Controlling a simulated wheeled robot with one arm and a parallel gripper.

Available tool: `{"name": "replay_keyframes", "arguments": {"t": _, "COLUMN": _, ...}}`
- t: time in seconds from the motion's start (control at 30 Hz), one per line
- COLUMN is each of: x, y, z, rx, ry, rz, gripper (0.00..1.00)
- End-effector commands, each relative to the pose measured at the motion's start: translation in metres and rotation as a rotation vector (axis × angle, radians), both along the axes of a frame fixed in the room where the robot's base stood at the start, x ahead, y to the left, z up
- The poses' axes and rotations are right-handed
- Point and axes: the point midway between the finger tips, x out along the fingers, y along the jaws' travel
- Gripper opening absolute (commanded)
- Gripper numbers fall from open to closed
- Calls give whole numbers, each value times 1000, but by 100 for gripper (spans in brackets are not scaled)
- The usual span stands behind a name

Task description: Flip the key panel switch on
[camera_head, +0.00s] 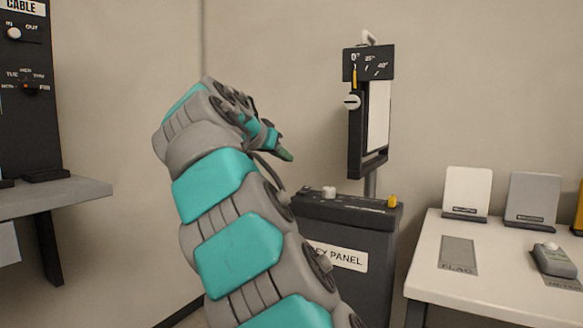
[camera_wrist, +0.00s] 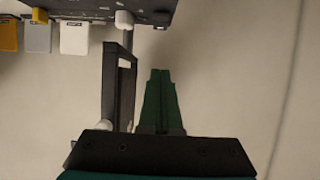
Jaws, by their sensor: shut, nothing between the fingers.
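The key panel is a dark console (camera_head: 347,232) with a label on its front. Its top bears a white knob (camera_head: 329,192) at the left and a small yellow piece (camera_head: 392,201) at the right. I cannot tell which of these is the switch, or its state. My gripper (camera_head: 286,155) is above and left of the console, apart from it, mostly hidden behind my arm. In the wrist view its green fingers (camera_wrist: 160,98) are together and empty, beside the dark upright frame (camera_wrist: 120,88).
A tilting frame with a white board (camera_head: 378,115) stands on a post above the console, under an angle scale (camera_head: 368,64). A white table (camera_head: 490,270) with cards and a small device (camera_head: 553,259) is at right. A cable panel (camera_head: 30,100) on a grey shelf is at left.

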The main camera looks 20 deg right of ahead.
Motion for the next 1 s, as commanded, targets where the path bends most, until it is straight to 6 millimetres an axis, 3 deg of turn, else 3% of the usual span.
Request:
{"name": "replay_keyframes", "arguments": {"t": 0.5, "x": 51, "y": -68, "z": -39, "rx": 2, "ry": 2, "rz": -3, "gripper": 0}}
{"name": "replay_keyframes", "arguments": {"t": 0.8, "x": 55, "y": -73, "z": -67, "rx": 0, "ry": 5, "rz": -3, "gripper": 0}}
{"name": "replay_keyframes", "arguments": {"t": 1.0, "x": 57, "y": -75, "z": -75, "rx": 1, "ry": 2, "rz": -3, "gripper": 0}}
